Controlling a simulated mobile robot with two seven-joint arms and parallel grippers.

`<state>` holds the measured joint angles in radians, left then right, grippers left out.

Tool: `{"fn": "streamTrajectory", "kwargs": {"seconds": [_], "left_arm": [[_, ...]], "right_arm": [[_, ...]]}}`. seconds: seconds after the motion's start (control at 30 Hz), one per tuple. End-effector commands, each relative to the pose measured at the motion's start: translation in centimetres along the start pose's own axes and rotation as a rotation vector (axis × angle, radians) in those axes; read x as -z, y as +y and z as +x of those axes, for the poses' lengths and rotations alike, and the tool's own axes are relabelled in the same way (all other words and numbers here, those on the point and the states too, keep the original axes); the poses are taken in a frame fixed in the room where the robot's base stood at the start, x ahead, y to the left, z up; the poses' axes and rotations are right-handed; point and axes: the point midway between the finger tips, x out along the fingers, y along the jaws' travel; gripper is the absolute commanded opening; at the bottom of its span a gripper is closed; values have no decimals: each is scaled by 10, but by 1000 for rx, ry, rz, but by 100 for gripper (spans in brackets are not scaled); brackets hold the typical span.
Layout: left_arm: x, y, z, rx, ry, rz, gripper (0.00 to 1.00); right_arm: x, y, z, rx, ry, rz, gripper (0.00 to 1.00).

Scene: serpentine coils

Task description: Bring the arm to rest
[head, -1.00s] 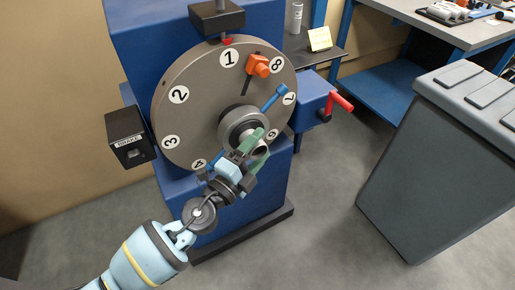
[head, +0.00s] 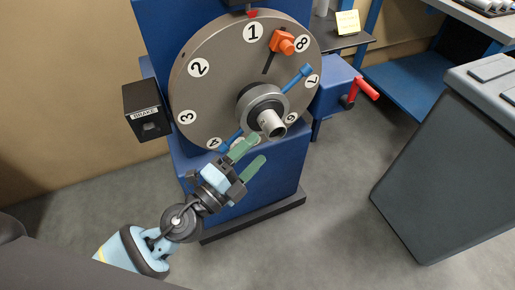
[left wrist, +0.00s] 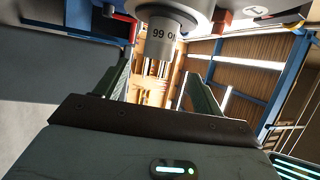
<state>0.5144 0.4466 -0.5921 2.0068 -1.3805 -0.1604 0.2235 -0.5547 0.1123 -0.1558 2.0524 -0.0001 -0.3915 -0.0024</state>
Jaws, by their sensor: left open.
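My left gripper (head: 247,157) is open and empty, with its two green fingers apart, just below and in front of the disc's hub. A grey round disc (head: 205,100) with numbers around its face stands on a blue machine. A light grey cylinder (head: 271,122) sticks out from the dark hub at the disc's middle, apart from the fingers. In the left wrist view the cylinder (left wrist: 160,34) carries black print and lies beyond the gap between the fingers (left wrist: 158,80). My right gripper is not in view.
A black brake box (head: 147,110) is on the machine's left side. A red crank handle (head: 366,88) is on its right. An orange clamp (head: 284,43) and blue rods (head: 298,77) are on the disc. A large grey bin (head: 440,170) stands at right, with open floor between.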

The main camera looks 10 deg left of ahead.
Motion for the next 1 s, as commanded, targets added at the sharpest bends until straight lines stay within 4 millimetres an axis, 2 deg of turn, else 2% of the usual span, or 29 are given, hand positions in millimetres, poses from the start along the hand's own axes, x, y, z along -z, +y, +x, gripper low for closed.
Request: {"fn": "streamTrajectory", "kwargs": {"seconds": [0.3,0.37,0.47,0.57,0.67,0.8,0.87,1.0], "left_arm": [[0,1,-1,-3,-3,-7,69],[0,6,-5,-14,-15,-34,69],[-2,24,-20,-55,-64,-137,69],[-5,55,-49,-123,-157,-307,69],[-6,91,-88,-205,-278,-503,69],[0,138,-152,-316,-461,-763,69],[5,156,-182,-361,-544,-870,69],[24,190,-256,-459,-743,-1100,69]], "right_arm": [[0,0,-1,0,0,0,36],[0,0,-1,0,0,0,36],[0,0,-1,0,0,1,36],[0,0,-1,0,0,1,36],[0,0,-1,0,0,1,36],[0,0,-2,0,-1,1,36],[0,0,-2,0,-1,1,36],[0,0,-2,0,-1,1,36]]}}
